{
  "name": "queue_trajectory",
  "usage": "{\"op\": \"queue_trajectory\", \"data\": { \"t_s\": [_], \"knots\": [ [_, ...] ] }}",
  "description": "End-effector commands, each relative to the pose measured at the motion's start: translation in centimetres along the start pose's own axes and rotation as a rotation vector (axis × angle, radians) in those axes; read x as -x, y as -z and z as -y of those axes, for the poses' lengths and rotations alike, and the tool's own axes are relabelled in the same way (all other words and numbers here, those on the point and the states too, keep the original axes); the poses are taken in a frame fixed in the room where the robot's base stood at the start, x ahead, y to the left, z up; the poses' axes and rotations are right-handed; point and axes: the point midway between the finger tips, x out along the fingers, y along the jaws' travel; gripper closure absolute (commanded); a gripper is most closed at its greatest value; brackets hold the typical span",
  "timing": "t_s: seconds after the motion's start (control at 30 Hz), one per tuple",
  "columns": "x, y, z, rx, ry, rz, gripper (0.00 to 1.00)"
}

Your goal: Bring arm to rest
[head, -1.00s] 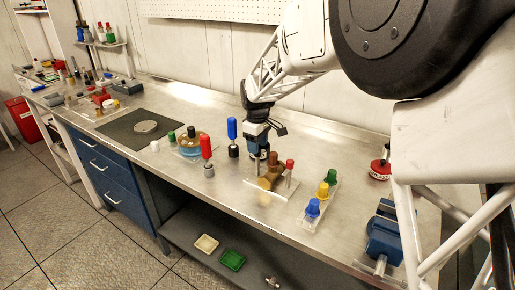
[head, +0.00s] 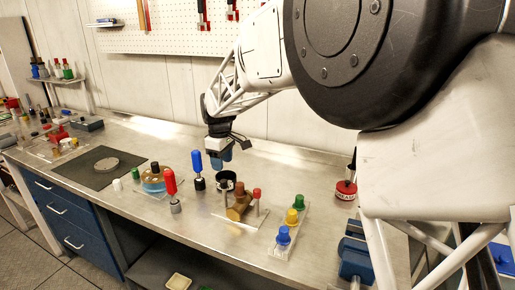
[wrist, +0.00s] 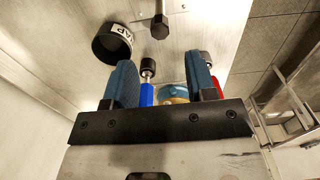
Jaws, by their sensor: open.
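My gripper (head: 222,162) hangs above the metal bench (head: 330,215), behind the brown fitting (head: 239,208). In the wrist view its two blue fingers (wrist: 163,80) stand apart with nothing held between them. A black ring-shaped cap (head: 226,180) is below the gripper, next to the brown fitting. The blue-handled tool (head: 197,168) stands just left of the gripper. My arm reaches in from the upper right.
A red-handled tool (head: 170,187) and a round blue-and-tan part (head: 154,178) stand to the left. A rack with green, yellow and blue caps (head: 290,225) and a blue vise (head: 355,255) are to the right. A red-and-black item (head: 346,189) stands near the wall.

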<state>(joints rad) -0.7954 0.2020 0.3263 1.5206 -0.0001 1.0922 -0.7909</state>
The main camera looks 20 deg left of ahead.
Motion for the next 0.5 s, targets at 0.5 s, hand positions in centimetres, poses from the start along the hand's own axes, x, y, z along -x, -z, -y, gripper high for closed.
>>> {"op": "queue_trajectory", "data": {
  "t_s": [0.5],
  "knots": [
    [2.0,-5.3,-0.6,-0.099,-0.011,-0.01,0.49]
  ]
}}
